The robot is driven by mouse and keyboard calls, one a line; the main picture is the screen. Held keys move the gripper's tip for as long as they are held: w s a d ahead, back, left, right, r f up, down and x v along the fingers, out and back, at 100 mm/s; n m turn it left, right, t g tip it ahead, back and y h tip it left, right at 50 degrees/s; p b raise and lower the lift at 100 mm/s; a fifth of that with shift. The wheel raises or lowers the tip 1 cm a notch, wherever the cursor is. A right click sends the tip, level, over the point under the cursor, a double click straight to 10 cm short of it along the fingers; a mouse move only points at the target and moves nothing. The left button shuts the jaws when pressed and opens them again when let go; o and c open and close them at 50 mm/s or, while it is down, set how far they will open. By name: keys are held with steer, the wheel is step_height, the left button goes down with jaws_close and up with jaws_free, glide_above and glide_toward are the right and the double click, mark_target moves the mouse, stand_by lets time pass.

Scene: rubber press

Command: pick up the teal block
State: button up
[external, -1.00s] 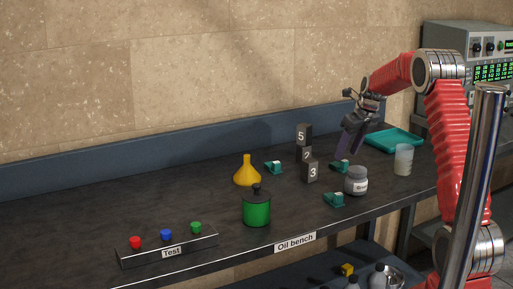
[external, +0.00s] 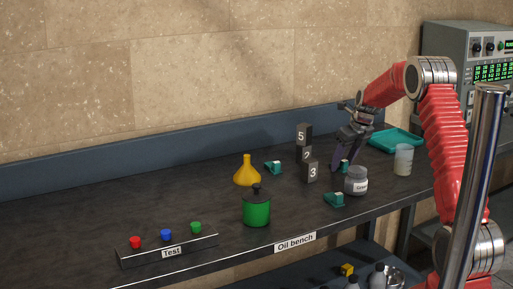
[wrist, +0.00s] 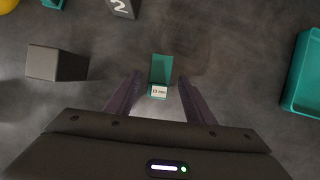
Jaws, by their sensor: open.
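A teal block with a small white label (wrist: 161,68) lies on the dark bench, between and slightly ahead of my open fingers in the wrist view. My gripper (wrist: 161,82) is empty and points down, with one finger on each side of the block and no visible contact. In the external view the same teal block (external: 345,166) is partly hidden by my gripper (external: 339,165). Two similar teal pieces sit on the bench, one by the funnel (external: 273,167) and one near the front edge (external: 334,199).
Dark numbered blocks (external: 310,172) stand left of my gripper. A grey jar (external: 356,184) stands in front and a clear beaker (external: 403,160) to the right. A teal tray (external: 397,141) lies behind. A yellow funnel (external: 247,174) and green can (external: 257,208) are farther left.

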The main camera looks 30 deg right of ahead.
stand_by(0.3)
jaws_close()
stand_by(0.5)
